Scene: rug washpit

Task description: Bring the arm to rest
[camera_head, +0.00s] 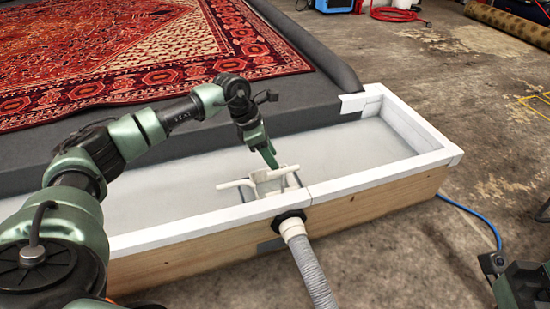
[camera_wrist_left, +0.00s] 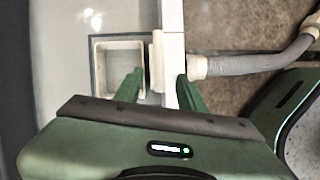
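My left arm reaches in from the left in the head view, bent over the white-lined wash pit. Its gripper (camera_head: 270,157) points down above a small white box-shaped fitting (camera_head: 268,184) with a white bar, at the pit's near wall. In the left wrist view the two green fingers of the left gripper (camera_wrist_left: 158,90) stand apart. A white upright part (camera_wrist_left: 156,62) and the pit rim show between or beyond them, and I see nothing clamped. A green and black part of my right arm (camera_head: 520,285) shows at the lower right; its fingertips cannot be made out.
The pit's white rim (camera_head: 370,177) and wooden side run across the front. A grey corrugated hose (camera_head: 313,275) leaves the near wall. A red patterned rug (camera_head: 130,55) lies on the grey surface behind. A blue hose (camera_head: 475,215) lies on open concrete floor at right.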

